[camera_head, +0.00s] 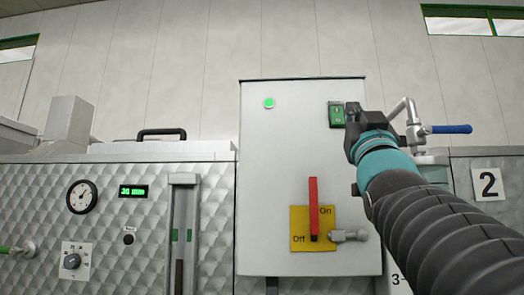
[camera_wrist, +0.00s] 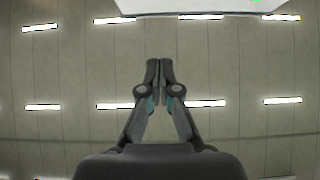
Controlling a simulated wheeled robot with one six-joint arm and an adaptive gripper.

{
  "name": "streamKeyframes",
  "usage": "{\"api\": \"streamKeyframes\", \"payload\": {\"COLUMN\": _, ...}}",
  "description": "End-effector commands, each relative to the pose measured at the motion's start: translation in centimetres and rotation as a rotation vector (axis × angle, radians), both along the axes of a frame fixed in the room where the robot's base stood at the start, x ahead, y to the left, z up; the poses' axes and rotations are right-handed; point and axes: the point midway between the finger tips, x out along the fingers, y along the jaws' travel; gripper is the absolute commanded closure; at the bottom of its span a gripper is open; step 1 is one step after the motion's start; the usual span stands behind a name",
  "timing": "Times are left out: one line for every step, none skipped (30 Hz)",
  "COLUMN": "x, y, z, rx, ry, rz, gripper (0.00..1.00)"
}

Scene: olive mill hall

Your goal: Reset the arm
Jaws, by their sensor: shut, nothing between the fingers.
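My arm comes in from the lower right in the head view and ends in front of the upper right part of the grey control box (camera_head: 270,150). My gripper (camera_wrist: 159,64) is shut and empty in the wrist view, its fingertips together. In the head view its end is mostly hidden behind my wrist, so I cannot tell whether it touches the green switch (camera_head: 337,116) beside it. The wrist view shows mainly the ceiling, with a pale panel edge (camera_wrist: 195,7) at the top.
A red lever (camera_head: 313,205) stands upright on a yellow On/Off plate (camera_head: 299,245). A green lamp (camera_head: 268,103) glows on the box. A pipe with a blue-handled valve (camera_head: 452,129) is close right of my wrist. A gauge (camera_head: 82,197) and panel are at left.

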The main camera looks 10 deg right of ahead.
Motion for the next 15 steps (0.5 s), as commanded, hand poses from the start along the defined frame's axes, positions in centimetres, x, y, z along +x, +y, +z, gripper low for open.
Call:
{"api": "streamKeyframes", "payload": {"x": -0.33, "y": 0.13, "z": -0.33, "rx": 0.0, "ry": 0.0, "rz": 0.0, "gripper": 1.0}}
{"api": "streamKeyframes", "payload": {"x": -0.43, "y": 0.18, "z": -0.42, "rx": 0.0, "ry": 0.0, "rz": 0.001, "gripper": 1.0}}
{"api": "streamKeyframes", "payload": {"x": -0.54, "y": 0.23, "z": -0.5, "rx": 0.0, "ry": 0.0, "rz": 0.001, "gripper": 1.0}}
{"api": "streamKeyframes", "payload": {"x": -0.59, "y": 0.26, "z": -0.56, "rx": 0.0, "ry": 0.0, "rz": 0.001, "gripper": 1.0}}
{"api": "streamKeyframes", "payload": {"x": -0.63, "y": 0.29, "z": -0.58, "rx": 0.001, "ry": 0.0, "rz": 0.002, "gripper": 1.0}}
{"api": "streamKeyframes", "payload": {"x": -0.67, "y": 0.32, "z": -0.6, "rx": 0.0, "ry": 0.0, "rz": 0.003, "gripper": 1.0}}
{"api": "streamKeyframes", "payload": {"x": -0.67, "y": 0.33, "z": -0.61, "rx": 0.0, "ry": 0.0, "rz": 0.003, "gripper": 1.0}}
{"api": "streamKeyframes", "payload": {"x": -0.67, "y": 0.34, "z": -0.6, "rx": 0.0, "ry": 0.0, "rz": 0.003, "gripper": 1.0}}
{"api": "streamKeyframes", "payload": {"x": -0.66, "y": 0.35, "z": -0.59, "rx": 0.0, "ry": 0.0, "rz": 0.003, "gripper": 1.0}}
{"api": "streamKeyframes", "payload": {"x": -0.66, "y": 0.36, "z": -0.59, "rx": 0.0, "ry": 0.0, "rz": 0.004, "gripper": 1.0}}
{"api": "streamKeyframes", "payload": {"x": -0.65, "y": 0.36, "z": -0.59, "rx": 0.0, "ry": 0.0, "rz": 0.004, "gripper": 1.0}}
{"api": "streamKeyframes", "payload": {"x": -0.65, "y": 0.37, "z": -0.59, "rx": 0.0, "ry": 0.0, "rz": 0.004, "gripper": 1.0}}
{"api": "streamKeyframes", "payload": {"x": -0.65, "y": 0.37, "z": -0.59, "rx": 0.0, "ry": 0.0, "rz": 0.004, "gripper": 1.0}}
{"api": "streamKeyframes", "payload": {"x": -0.65, "y": 0.38, "z": -0.59, "rx": 0.0, "ry": 0.0, "rz": 0.004, "gripper": 1.0}}
{"api": "streamKeyframes", "payload": {"x": -0.64, "y": 0.37, "z": -0.58, "rx": 0.0, "ry": 0.0, "rz": 0.004, "gripper": 1.0}}
